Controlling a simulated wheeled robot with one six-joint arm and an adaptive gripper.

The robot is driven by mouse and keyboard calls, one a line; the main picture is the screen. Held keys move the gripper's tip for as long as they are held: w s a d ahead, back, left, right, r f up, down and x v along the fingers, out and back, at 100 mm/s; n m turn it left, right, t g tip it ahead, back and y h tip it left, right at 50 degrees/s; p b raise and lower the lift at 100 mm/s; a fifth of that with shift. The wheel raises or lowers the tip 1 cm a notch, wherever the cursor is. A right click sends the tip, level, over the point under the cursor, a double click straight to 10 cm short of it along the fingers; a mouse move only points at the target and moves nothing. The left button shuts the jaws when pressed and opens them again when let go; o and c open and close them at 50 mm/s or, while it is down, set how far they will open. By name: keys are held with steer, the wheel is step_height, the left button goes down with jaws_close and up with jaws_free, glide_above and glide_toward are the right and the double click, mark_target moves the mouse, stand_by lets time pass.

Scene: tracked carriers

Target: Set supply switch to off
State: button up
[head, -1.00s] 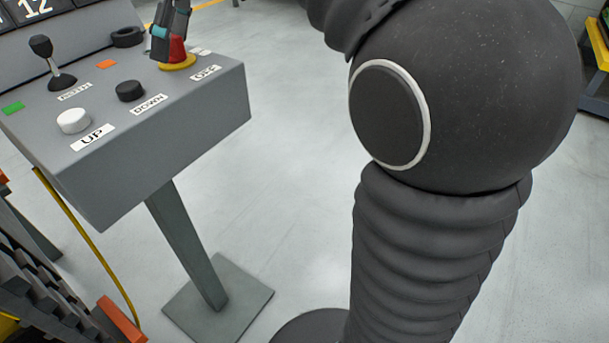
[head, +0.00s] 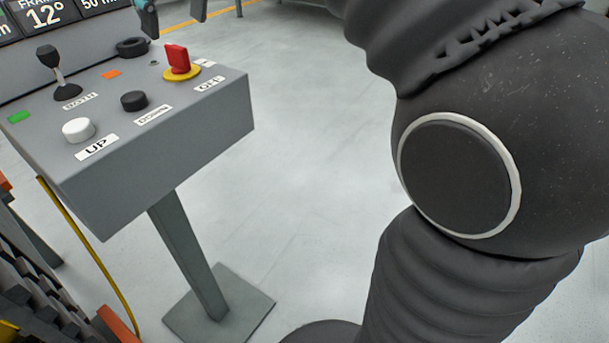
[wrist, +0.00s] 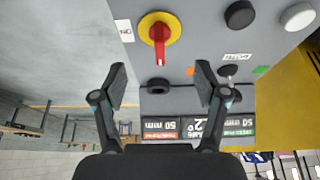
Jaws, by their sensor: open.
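The supply switch is a red handle on a round yellow base (head: 180,66), at the right end of the grey panel's top. In the wrist view the red handle (wrist: 160,44) extends from the yellow base toward the display side. An OFF label (head: 209,84) lies at its front right. A second small label (wrist: 124,30) lies beside the switch in the wrist view; its text is hard to read. My gripper (head: 172,12) is open and empty, above and behind the switch, apart from it. Both fingers also show in the wrist view (wrist: 160,78), spread.
The panel (head: 160,150) stands on a post. It also carries a black joystick (head: 66,76), a white UP button (head: 78,130), a black DOWN button (head: 134,100) and a black ring (head: 131,46). A display (head: 45,14) rises behind.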

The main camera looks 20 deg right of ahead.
steer(key=v, duration=0.8)
steer(key=s+d+f+m, duration=0.2)
steer(key=s+f, duration=0.3)
steer(key=f, duration=0.5)
steer(key=s+d+f+m+t+h, duration=0.1)
steer(key=s+d+f, duration=0.4)
steer(key=f, duration=0.6)
steer(key=s+d+f+m+h, duration=0.1)
steer(key=s+d+f+m, duration=0.2)
steer(key=f, duration=0.7)
steer(key=shift+s+d+f+t, duration=0.2)
steer(key=shift+s+d+t, duration=0.2)
steer(key=shift+s, duration=0.5)
steer(key=shift+s+d+f+m+h, duration=0.2)
steer(key=shift+s+f, duration=0.25)
steer(key=shift+f, duration=0.4)
steer(key=shift+s+d+f+m+h, duration=0.1)
steer(key=shift+s+d+f+m, duration=0.1)
steer(key=shift+s+f, duration=0.45)
steer(key=shift+w+f, duration=0.2)
